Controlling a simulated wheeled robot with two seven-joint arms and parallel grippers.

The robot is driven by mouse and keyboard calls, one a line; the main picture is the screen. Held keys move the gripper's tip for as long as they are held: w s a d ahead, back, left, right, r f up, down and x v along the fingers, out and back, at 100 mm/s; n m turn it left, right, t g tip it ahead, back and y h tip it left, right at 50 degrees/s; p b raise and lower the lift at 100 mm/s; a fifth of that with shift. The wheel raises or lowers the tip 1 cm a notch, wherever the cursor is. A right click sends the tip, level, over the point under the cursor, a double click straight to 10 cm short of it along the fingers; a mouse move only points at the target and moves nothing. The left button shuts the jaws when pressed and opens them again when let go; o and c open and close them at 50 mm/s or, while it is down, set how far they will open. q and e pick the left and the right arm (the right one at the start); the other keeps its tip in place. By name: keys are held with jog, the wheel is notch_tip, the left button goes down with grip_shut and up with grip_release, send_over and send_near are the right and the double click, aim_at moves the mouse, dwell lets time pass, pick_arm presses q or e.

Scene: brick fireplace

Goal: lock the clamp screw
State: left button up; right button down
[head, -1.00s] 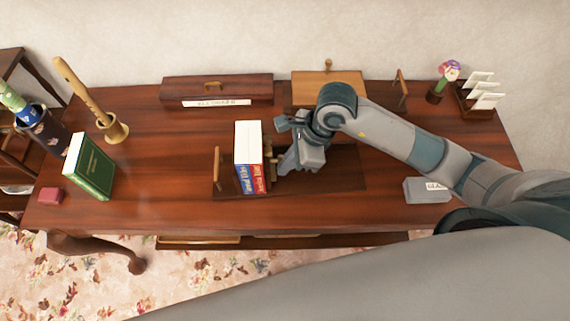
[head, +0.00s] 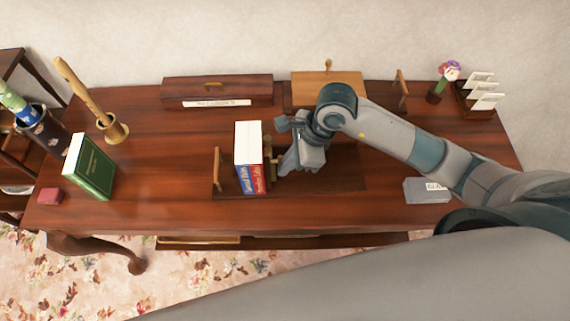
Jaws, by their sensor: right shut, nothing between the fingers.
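A wooden book press base (head: 345,181) lies at the middle of the desk, with an upright end board (head: 217,168) at its left. Two books (head: 249,158), one blue-spined and one red-spined, stand upright beside that board. A brass-coloured clamp part (head: 273,160) shows just right of the books, and my right gripper partly hides it. My right gripper (head: 284,170) is shut and points down beside the brass part; whether it touches it I cannot tell. The screw itself is not clearly visible. My left gripper is not in view.
A green book (head: 90,167), a small red box (head: 50,196) and a brass mortar (head: 115,129) stand at the left. A long wooden box (head: 217,89) and a wooden case (head: 328,88) line the back. A grey box (head: 426,190) lies at the right. The front left desk is clear.

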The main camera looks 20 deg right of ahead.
jog(key=shift+w+d, duration=0.1)
jog(key=shift+w, duration=0.15)
dwell(0.6)
jog(key=shift+w+d+b, duration=0.1)
jog(key=shift+w+b, duration=0.3)
jog(key=shift+w, duration=0.1)
jog(key=shift+b, duration=0.3)
jog(key=shift+r, duration=0.15)
dwell(0.4)
